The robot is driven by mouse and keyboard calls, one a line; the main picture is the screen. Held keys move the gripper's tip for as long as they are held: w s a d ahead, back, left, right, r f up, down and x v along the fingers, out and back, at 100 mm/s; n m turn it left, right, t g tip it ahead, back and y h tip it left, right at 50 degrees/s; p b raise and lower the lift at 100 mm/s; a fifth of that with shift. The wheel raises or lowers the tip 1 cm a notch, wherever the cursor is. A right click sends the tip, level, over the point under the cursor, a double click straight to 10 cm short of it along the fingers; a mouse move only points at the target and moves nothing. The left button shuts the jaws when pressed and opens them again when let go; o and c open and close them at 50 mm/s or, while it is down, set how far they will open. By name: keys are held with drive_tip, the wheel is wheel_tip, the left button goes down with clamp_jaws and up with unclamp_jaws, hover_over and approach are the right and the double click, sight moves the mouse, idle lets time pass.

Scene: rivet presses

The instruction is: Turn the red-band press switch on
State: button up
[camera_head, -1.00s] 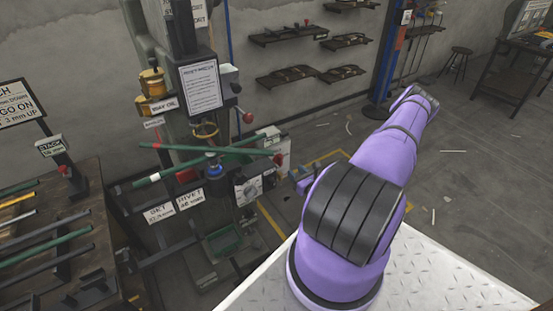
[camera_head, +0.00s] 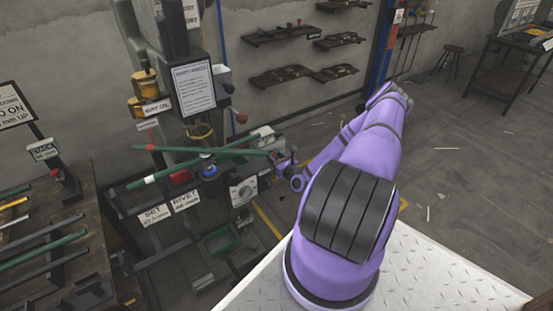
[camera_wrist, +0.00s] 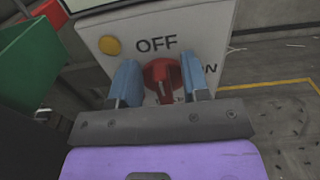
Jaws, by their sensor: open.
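In the wrist view a pale switch box (camera_wrist: 205,30) carries a red rotary knob (camera_wrist: 163,72) under the word OFF. Part of another word, ending in N, shows at lower right. My gripper (camera_wrist: 159,80) is open, with one blue finger on each side of the knob; I cannot tell whether they touch it. In the head view my gripper (camera_head: 284,163) is small and partly hidden, at the right side of the press (camera_head: 192,60). A green bar with a red band (camera_head: 150,148) crosses another with a white band at the press.
A yellow round lamp or button (camera_wrist: 110,46) sits left of OFF. A dial panel (camera_head: 244,192) is on the press front, below my gripper. A rack of rods (camera_head: 45,245) stands at left. The floor at right is mostly open.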

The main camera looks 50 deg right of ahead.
clamp_jaws()
drive_tip(key=m, duration=0.1)
drive_tip(key=d+m, duration=0.1)
drive_tip(key=m, duration=0.1)
drive_tip(key=shift+s+f+m, duration=0.1)
drive_tip(key=shift+s+m, duration=0.05)
drive_tip(key=shift+m, duration=0.15)
drive_tip(key=m, duration=0.4)
drive_tip(key=shift+s+d+f+m, duration=0.1)
drive_tip(key=shift+d+f+m, duration=0.15)
drive_tip(key=shift+d+m, duration=0.1)
drive_tip(key=shift+s+d+f+m, duration=0.1)
drive_tip(key=shift+f+m, duration=0.2)
drive_tip(key=shift+m, duration=1.3)
drive_tip(key=shift+w+d+f+m, duration=0.15)
drive_tip(key=shift+f+m, duration=0.2)
drive_tip(key=shift+m, duration=1.2)
drive_tip(key=shift+s+d+f+m, duration=0.15)
drive_tip(key=shift+f+m, duration=0.15)
drive_tip(key=shift+m, duration=1.3)
